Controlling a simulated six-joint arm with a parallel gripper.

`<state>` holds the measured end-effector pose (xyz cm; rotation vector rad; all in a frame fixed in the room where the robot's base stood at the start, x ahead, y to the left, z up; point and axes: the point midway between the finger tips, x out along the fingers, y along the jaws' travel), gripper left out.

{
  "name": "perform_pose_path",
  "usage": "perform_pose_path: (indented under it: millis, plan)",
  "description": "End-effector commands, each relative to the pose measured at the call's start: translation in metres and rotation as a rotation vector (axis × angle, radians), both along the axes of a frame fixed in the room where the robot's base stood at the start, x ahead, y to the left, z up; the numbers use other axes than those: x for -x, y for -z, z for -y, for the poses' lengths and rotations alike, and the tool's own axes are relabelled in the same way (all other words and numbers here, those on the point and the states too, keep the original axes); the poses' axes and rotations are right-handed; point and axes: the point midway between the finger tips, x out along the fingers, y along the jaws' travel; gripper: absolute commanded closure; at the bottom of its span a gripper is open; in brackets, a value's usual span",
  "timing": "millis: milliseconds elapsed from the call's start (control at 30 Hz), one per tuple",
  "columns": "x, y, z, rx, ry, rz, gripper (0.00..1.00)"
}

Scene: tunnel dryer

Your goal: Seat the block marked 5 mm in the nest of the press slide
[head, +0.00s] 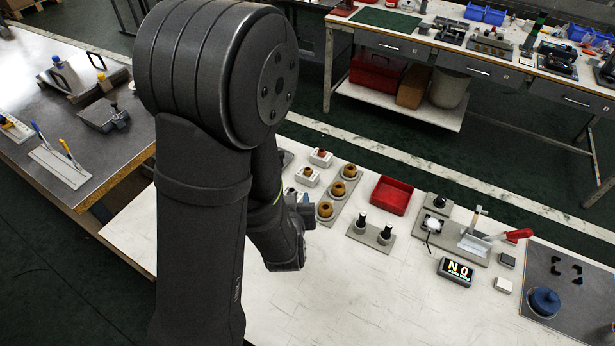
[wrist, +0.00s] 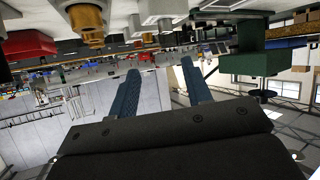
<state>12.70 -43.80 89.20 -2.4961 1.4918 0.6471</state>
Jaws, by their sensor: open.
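The press (head: 478,238), with a red-handled lever, stands at the right of the white table in the head view. Its slide and nest are too small to make out clearly. Two small blocks lie near it: a grey one (head: 506,260) and a white one (head: 503,285). No 5 mm marking is legible, so I cannot tell which block carries it. My gripper (wrist: 162,85) is open, with nothing between its two blue fingers in the wrist view. In the head view it is largely hidden by my arm, left of the press and well apart from both blocks.
A red bin (head: 392,195), a plate with two black pegs (head: 372,234) and a board with brass rings (head: 341,196) stand between my arm and the press. A display reading NO (head: 455,271) is before the press. A dark mat with a blue knob (head: 545,301) lies right.

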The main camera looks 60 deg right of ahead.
Motion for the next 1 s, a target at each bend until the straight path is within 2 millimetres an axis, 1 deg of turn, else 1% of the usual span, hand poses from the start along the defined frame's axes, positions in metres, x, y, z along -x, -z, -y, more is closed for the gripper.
perform_pose_path:
  millis: [33,100,200,267,367,600,700,800,1000]
  plan:
    - [0.010,-0.004,-0.002,0.007,0.049,0.040,0.55]
    - [0.018,-0.009,-0.004,0.018,0.094,0.080,0.55]
    - [0.021,-0.009,-0.001,0.025,0.119,0.104,0.55]
    - [0.019,-0.007,0.006,0.026,0.121,0.107,0.55]
    - [0.011,0.001,0.022,0.024,0.118,0.105,0.55]
    - [-0.008,0.022,0.068,0.025,0.117,0.103,0.55]
    - [-0.015,0.029,0.083,0.026,0.116,0.103,0.55]
    - [-0.019,0.033,0.094,0.026,0.116,0.103,0.55]
    - [-0.024,0.038,0.104,0.026,0.116,0.103,0.55]
